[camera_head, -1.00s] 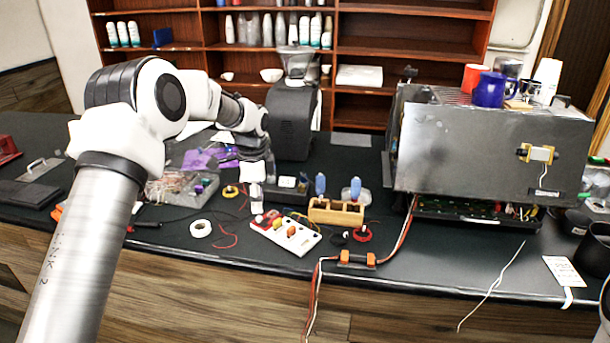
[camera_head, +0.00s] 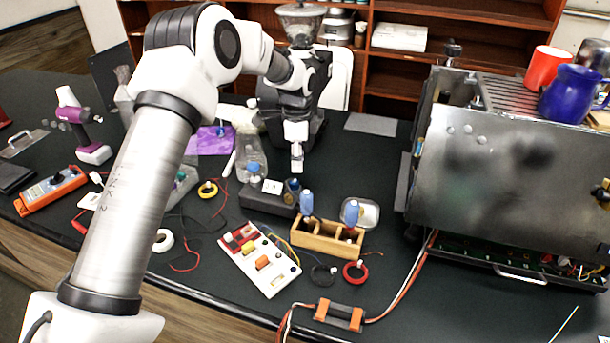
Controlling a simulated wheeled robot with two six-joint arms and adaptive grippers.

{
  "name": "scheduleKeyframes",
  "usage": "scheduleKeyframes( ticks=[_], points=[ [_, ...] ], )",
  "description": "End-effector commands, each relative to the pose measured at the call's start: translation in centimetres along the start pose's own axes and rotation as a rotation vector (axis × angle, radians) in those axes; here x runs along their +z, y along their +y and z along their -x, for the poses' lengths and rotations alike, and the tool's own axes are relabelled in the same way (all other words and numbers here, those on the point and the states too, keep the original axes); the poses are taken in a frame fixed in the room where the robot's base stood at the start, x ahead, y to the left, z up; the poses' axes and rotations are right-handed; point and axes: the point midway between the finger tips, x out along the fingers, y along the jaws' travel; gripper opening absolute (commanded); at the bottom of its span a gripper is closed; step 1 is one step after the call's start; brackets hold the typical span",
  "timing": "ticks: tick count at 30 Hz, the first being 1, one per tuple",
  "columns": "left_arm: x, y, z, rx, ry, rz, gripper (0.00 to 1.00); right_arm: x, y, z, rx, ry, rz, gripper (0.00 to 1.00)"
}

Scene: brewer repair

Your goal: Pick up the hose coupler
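My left gripper (camera_head: 297,158) comes in from the upper left and points down above the black box (camera_head: 268,198). It looks narrow and small from here, nothing shows clearly in it, and I cannot tell whether its fingers are open. I cannot identify the hose coupler with certainty. An orange-and-black connector (camera_head: 340,315) with red, white and dark lines lies near the front of the table. A white block (camera_head: 258,260) with red, orange and yellow parts lies left of it. My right gripper is not in view.
A wooden holder (camera_head: 325,246) with blue-handled tools stands below the gripper, beside a clear dish (camera_head: 369,213). The brewer (camera_head: 500,190) fills the right side, with red (camera_head: 546,68) and blue (camera_head: 572,95) mugs on top. A purple drill (camera_head: 80,120) stands at left.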

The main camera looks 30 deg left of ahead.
Motion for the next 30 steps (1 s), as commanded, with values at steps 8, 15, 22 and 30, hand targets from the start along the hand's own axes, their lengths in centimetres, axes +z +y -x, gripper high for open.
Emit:
scheduleKeyframes(
  ticks=[8,15,22,30],
  points=[
    [0.1,0.3,-3.8,0.004,-0.002,0.000,0.33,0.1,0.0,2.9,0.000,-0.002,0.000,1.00],
    [0.1,0.3,-6.5,0.003,-0.001,0.000,0.33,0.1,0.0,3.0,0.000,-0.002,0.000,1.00],
    [0.1,0.3,-6.5,0.002,-0.001,0.000,0.00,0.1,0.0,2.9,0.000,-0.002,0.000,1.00],
    [0.1,0.2,-6.4,0.000,0.000,0.000,0.00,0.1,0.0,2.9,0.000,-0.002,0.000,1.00]
  ],
)
